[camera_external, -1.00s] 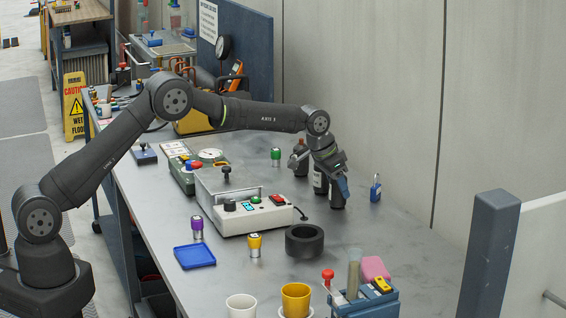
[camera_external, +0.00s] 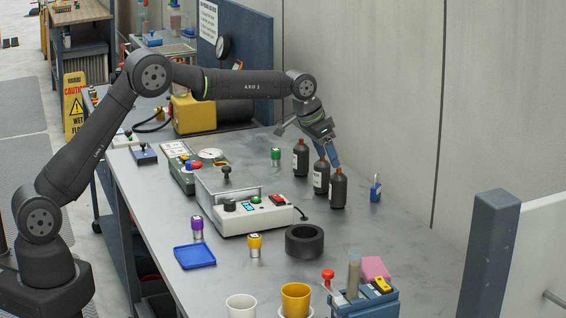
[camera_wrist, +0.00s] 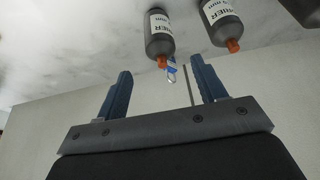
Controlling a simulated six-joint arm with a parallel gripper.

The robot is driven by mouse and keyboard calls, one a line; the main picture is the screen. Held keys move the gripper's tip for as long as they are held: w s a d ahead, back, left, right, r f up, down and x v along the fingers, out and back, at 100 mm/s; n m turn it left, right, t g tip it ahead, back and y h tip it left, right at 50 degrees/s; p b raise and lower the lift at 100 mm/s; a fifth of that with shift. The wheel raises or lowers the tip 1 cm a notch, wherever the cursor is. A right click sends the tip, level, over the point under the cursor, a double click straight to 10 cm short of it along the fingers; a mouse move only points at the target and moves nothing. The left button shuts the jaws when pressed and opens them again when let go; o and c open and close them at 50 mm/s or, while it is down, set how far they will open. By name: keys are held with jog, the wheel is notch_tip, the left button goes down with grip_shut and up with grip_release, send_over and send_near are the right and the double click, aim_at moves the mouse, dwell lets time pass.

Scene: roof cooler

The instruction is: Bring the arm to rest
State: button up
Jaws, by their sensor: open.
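My gripper (camera_external: 334,158) is raised above the back of the table, over and behind the row of dark bottles. In the wrist view its two blue fingers stand wide apart with nothing held between them, so my gripper (camera_wrist: 160,95) is open. Three dark bottles with labels and orange-brown caps stand upright in a row: a left bottle (camera_external: 300,160), a middle bottle (camera_external: 321,177) and a right bottle (camera_external: 338,190). In the wrist view, one bottle (camera_wrist: 160,38) and another bottle (camera_wrist: 229,22) show beyond the fingers. The fingertips partly overlap the bottles in the external view.
A blue padlock (camera_external: 375,190) stands right of the bottles. A white control box (camera_external: 255,215), a black ring (camera_external: 305,240), a green-capped vial (camera_external: 276,156) and a blue tray (camera_external: 195,256) are on the table (camera_external: 400,225). A wall (camera_external: 380,90) rises behind.

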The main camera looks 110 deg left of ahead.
aim_at(339, 171)
jog(key=shift+v, duration=0.95)
jog(key=shift+f, duration=0.15)
jog(key=x, duration=1.2)
jog(key=shift+f, duration=0.3)
notch_tip(339, 171, up, 3)
jog(key=shift+r, duration=0.75)
